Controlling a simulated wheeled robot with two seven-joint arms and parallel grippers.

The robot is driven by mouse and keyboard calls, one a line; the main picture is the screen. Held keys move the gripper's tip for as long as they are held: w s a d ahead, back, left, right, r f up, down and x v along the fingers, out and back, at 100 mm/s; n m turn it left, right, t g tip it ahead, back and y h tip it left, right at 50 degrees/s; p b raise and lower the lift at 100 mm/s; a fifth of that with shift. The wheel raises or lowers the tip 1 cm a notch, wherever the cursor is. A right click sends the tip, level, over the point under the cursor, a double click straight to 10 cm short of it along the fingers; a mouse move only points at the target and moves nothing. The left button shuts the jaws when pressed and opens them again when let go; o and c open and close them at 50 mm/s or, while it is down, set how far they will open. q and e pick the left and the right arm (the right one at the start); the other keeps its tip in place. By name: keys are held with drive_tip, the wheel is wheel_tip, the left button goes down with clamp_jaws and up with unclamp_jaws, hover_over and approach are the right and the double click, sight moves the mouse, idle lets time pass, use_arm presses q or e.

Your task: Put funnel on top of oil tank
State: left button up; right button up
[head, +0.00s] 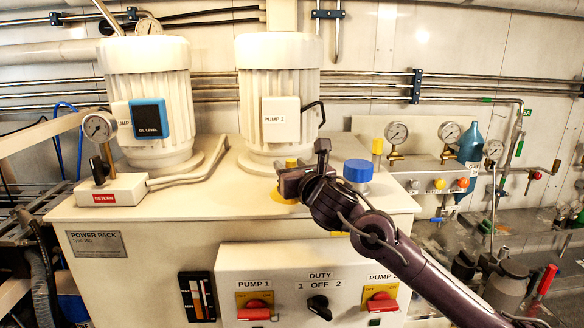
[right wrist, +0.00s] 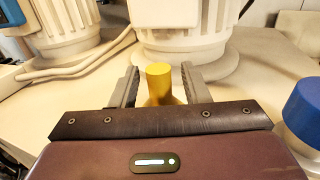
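The yellow funnel (head: 291,163) stands on the top of the white oil tank (head: 225,200), in front of the PUMP 2 motor. Its narrow end points up, and a wider yellow part shows below, partly hidden by my right gripper. In the right wrist view the funnel (right wrist: 159,82) stands between my two fingertips. My right gripper (right wrist: 158,85) is open around it, with a small gap visible on each side of the narrow end. Its lower part is hidden by the gripper body. My left gripper is not in view.
A blue cap (head: 357,170) stands on the tank top just right of my right gripper. The PUMP 1 motor (head: 148,100) and PUMP 2 motor (head: 279,95) rise behind. A gauge with a RETURN block (head: 105,190) sits at left.

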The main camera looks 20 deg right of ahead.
drive_tip(key=shift+r, duration=0.1)
drive_tip(key=shift+r+p, duration=0.2)
drive_tip(key=shift+p, duration=0.1)
drive_tip(key=s, duration=0.1)
drive_tip(key=s+b, duration=0.2)
drive_tip(key=s, duration=0.1)
drive_tip(key=shift+s+d+f, duration=0.1)
drive_tip(key=shift+f, duration=0.25)
drive_tip(key=s+b, duration=0.1)
drive_tip(key=s, duration=0.7)
drive_tip(key=shift+d+r, duration=0.15)
drive_tip(key=shift+r, duration=0.1)
